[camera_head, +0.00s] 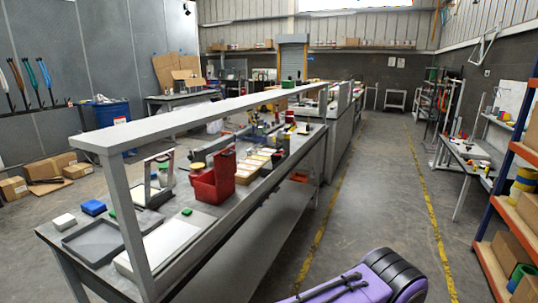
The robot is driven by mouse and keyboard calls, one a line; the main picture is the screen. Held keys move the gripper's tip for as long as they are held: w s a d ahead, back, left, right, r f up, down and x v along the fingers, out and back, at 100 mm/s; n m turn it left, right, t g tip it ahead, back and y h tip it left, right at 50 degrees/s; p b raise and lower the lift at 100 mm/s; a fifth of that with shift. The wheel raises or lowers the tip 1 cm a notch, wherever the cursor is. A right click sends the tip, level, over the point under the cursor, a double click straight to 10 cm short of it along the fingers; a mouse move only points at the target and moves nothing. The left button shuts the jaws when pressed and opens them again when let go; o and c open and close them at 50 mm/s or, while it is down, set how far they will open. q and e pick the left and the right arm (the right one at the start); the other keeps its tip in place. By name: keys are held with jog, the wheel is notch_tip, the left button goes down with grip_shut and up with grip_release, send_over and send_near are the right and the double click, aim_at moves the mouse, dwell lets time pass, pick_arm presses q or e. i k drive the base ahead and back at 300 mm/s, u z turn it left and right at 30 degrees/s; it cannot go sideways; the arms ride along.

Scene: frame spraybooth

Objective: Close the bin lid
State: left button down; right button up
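A red bin (212,187) stands on the grey workbench in the middle left of the head view. A red panel that looks like its lid (226,161) stands raised at the bin's far right side, so the bin looks open at the top. The bin's inside is mostly too small to make out. Neither of my grippers shows in the head view.
The grey workbench (75,238) has a raised shelf (200,112) running above it. A grey tray (98,243) and small boxes lie near the bin. An orange-shelved rack (492,268) stands right; the aisle (375,185) is clear.

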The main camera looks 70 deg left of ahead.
aim_at(224, 161)
jog(key=u, duration=0.25)
jog(key=i, duration=0.95)
jog(key=u, duration=1.35)
jog(key=i, duration=0.6)
jog(key=u, duration=0.55)
